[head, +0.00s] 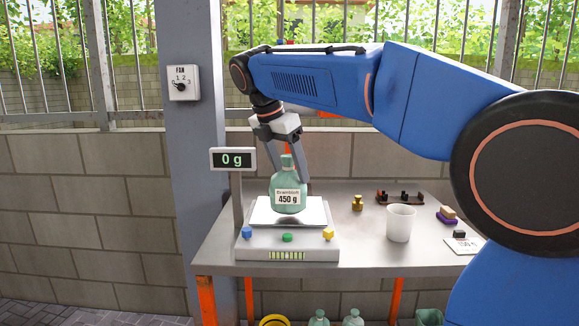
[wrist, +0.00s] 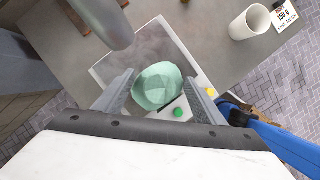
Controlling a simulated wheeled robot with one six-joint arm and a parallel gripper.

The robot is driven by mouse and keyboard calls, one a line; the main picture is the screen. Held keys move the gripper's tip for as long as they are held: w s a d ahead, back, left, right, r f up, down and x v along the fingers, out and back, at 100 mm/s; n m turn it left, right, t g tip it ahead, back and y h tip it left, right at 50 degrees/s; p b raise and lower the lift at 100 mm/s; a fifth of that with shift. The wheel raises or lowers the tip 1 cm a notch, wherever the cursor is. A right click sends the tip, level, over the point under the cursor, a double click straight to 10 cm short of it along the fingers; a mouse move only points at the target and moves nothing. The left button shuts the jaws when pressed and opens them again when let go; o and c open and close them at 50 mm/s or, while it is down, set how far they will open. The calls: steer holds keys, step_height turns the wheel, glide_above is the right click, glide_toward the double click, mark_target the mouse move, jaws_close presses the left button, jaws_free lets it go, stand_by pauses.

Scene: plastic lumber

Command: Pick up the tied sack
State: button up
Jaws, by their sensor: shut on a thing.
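The tied sack (head: 288,188) is pale green with a white label reading 450 g. It hangs upright over the plate of the scale (head: 252,245), with a shadow on the plate below it. Whether a small gap separates them is hard to tell; the display (head: 233,160) reads 0 g. My gripper (head: 289,170) points down and is shut on the sack near its tied neck, one finger on each side. In the wrist view the sack (wrist: 158,86) sits between the two fingers (wrist: 160,78), seen from above.
On the table (head: 365,262), right of the scale, stand a white cup (head: 401,223), a brass weight (head: 357,203) and a dark rack (head: 400,197). A purple-and-tan block (head: 447,215) lies further right. A grey post (head: 195,140) rises behind the scale. More green sacks (head: 353,318) stand below.

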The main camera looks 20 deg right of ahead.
steer(key=s+a, duration=0.4)
steer(key=s, duration=0.9)
steer(key=shift+s, duration=0.15)
